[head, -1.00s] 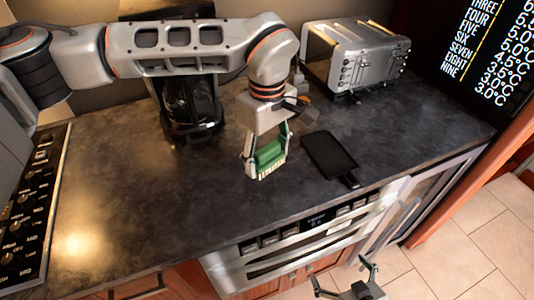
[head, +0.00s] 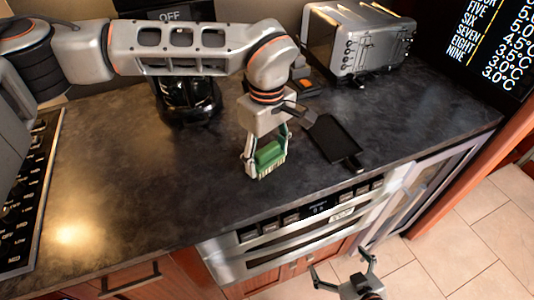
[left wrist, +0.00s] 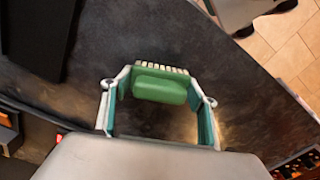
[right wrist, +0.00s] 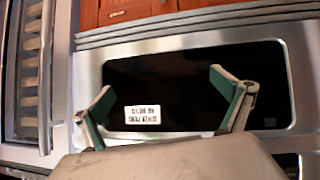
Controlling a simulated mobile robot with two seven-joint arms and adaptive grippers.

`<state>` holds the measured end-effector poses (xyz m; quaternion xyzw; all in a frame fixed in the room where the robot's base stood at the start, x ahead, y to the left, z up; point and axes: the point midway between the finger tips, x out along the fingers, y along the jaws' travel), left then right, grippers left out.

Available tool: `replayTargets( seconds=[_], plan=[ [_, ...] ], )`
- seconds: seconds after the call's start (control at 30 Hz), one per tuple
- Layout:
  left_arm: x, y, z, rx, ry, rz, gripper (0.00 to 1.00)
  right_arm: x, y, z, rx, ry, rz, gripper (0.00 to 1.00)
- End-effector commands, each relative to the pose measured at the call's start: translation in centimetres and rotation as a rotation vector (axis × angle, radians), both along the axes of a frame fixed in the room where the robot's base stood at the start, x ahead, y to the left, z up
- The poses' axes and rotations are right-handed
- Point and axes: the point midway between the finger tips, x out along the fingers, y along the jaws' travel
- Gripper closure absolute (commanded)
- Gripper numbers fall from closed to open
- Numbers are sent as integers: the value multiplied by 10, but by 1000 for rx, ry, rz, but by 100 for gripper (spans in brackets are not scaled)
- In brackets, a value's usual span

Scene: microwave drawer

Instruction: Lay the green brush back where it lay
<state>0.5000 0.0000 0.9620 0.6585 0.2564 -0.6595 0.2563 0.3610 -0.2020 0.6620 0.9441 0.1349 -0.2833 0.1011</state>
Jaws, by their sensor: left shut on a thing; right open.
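The green brush (head: 270,155) with pale bristles is between the fingers of my left gripper (head: 266,168), over the dark counter (head: 130,185). In the left wrist view the brush (left wrist: 160,88) lies crosswise between the two fingertips, bristles toward the top of the picture. My left gripper is shut on it. I cannot tell whether the bristles touch the counter. My right gripper (head: 342,268) is open and empty, low in front of the drawer unit; the right wrist view shows its spread fingers (right wrist: 162,84) before a dark glass panel (right wrist: 180,85).
A black flat slab (head: 333,138) lies just right of the left gripper. A toaster (head: 355,40) stands behind it and a coffee maker (head: 187,100) back left. A cooktop (head: 30,190) is at the left. The counter left of the brush is clear. The steel drawer unit (head: 300,235) is below the front edge.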

Motion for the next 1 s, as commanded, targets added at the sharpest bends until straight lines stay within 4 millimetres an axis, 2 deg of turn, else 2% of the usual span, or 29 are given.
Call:
replayTargets(
  seconds=[0.1, 0.13, 0.2, 0.5, 0.63, 0.77, 1.0],
  plan=[
    [0, 0, 0, 0, 0, 0, 69, 0, 0, 0, 0, 0, 0, 0],
    [0, 0, 0, 0, 0, 0, 37, 0, 0, 0, 0, 0, 0, 0],
    [0, 0, 0, 0, 0, 0, 22, 0, 0, 1, 0, -1, -1, 0],
    [0, 0, 0, 0, 0, 0, 22, 1, -1, 3, -1, -5, 0, 0],
    [1, 0, 7, 0, -1, 0, 22, 0, -1, 2, -3, -2, 0, 0],
    [1, 0, 25, 0, -4, 0, 22, 0, -1, 2, -1, -2, 0, 0],
    [2, 0, 75, -1, -6, 0, 22, 1, 0, 2, 0, -3, 0, 0]
  ],
)
